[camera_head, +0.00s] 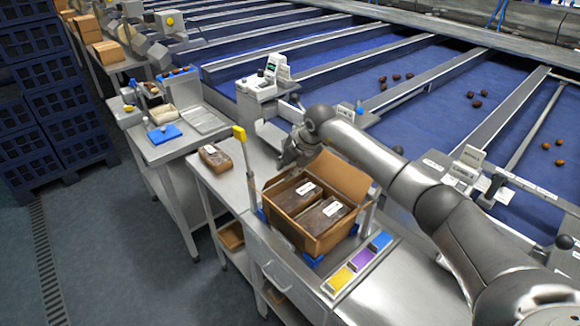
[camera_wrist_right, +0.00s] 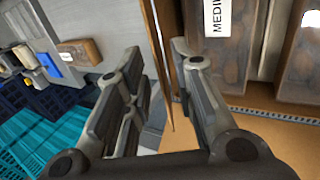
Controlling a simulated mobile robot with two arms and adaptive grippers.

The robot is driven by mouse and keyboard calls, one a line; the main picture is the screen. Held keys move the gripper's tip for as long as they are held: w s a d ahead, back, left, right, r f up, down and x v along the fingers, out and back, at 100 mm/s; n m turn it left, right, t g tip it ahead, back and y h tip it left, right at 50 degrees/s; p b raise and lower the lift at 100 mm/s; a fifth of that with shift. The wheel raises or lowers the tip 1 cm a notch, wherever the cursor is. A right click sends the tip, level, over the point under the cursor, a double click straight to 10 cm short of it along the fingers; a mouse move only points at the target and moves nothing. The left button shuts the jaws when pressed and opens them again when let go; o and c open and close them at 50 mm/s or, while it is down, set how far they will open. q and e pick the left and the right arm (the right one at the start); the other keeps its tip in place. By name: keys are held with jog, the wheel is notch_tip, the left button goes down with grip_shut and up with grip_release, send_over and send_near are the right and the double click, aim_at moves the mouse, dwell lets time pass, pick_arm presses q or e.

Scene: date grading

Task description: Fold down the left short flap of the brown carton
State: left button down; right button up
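The brown carton (camera_head: 312,238) stands open on the steel bench, with two labelled packs of dates (camera_head: 325,215) inside. One flap (camera_head: 347,176) stands up at its far right side. My right gripper (camera_head: 286,157) is at the carton's far left corner. In the right wrist view my right gripper (camera_wrist_right: 157,60) is open, its fingers on either side of a thin upright cardboard panel (camera_wrist_right: 165,50) seen nearly edge-on. I cannot tell whether this panel is the left short flap or a wall, or whether the fingers touch it. My left gripper is not in view.
A yellow-topped post (camera_head: 240,134) stands just left of the carton. A wrapped date pack (camera_head: 215,158) lies on the bench further left. Coloured cards (camera_head: 361,260) lie in front right. Blue sorting lanes (camera_head: 350,90) run behind. Blue crates (camera_head: 60,110) are stacked at far left.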

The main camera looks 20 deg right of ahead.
grip_shut()
jog(key=shift+s+d+f+t+b, duration=0.1)
jog(key=shift+s+f+t+b, duration=0.25)
jog(key=shift+b, duration=0.6)
jog(key=f+t+b, duration=0.1)
jog(key=b, duration=0.3)
jog(key=s+f+t+y+b, duration=0.1)
jog(key=t+b, duration=0.1)
jog(key=b, duration=0.3)
jog(key=s+d+t+y+b, duration=0.1)
jog(key=t+b, duration=0.1)
jog(key=b, duration=0.2)
jog(key=shift+s+f+b, duration=0.25)
jog(key=shift+f+b, duration=0.1)
jog(key=shift+f, duration=0.05)
jog(key=shift+s+t+b, duration=0.1)
jog(key=shift+t+b, duration=0.35)
jog(key=shift+b, duration=0.45)
jog(key=shift+r, duration=0.1)
grip_release()
